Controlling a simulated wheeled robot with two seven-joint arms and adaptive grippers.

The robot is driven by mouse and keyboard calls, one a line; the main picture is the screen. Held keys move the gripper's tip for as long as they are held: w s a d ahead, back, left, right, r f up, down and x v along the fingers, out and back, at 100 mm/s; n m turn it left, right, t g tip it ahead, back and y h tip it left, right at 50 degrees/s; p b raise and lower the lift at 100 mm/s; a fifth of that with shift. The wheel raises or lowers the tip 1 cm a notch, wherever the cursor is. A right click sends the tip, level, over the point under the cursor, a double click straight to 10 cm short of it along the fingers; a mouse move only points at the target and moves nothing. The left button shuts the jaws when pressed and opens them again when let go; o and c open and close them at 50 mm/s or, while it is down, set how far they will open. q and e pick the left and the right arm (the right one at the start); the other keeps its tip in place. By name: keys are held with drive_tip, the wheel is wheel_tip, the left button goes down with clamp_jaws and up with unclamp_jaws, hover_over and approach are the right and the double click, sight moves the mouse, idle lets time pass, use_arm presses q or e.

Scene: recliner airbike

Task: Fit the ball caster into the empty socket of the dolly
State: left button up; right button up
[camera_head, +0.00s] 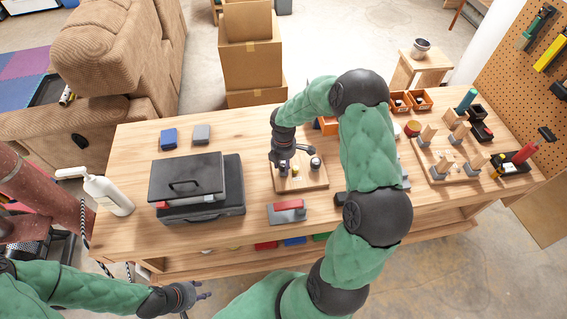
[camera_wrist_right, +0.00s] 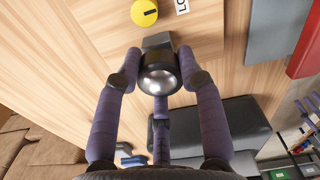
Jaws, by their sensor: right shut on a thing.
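The dolly (camera_head: 313,184) is a light wooden board on the workbench. A dark ball caster with a silvery top (camera_head: 315,163) stands at its right side. My right gripper (camera_head: 283,162) points down over the board's left part. In the right wrist view, my right gripper (camera_wrist_right: 160,75) is shut on the ball caster (camera_wrist_right: 158,82), a shiny ball in a black round housing. A dark grey block (camera_wrist_right: 158,41) shows just beyond it; whether they touch is unclear. A yellow knob (camera_wrist_right: 144,12) is on the dolly. My left gripper (camera_head: 197,301) is open and empty, off the bench's front edge.
A black toolbox (camera_head: 188,180) stands left of the dolly, and a grey and red block (camera_head: 288,211) lies in front. A peg board (camera_head: 448,168) is at the right. A white bottle (camera_head: 108,194) stands at the left end.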

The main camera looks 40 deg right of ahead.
drive_tip(key=shift+f, duration=0.45)
drive_tip(key=shift+r, duration=0.1)
idle(1.4)
idle(0.5)
drive_tip(key=o, duration=1)
drive_tip(key=shift+r+p, duration=1)
drive_tip(key=shift+r, duration=0.05)
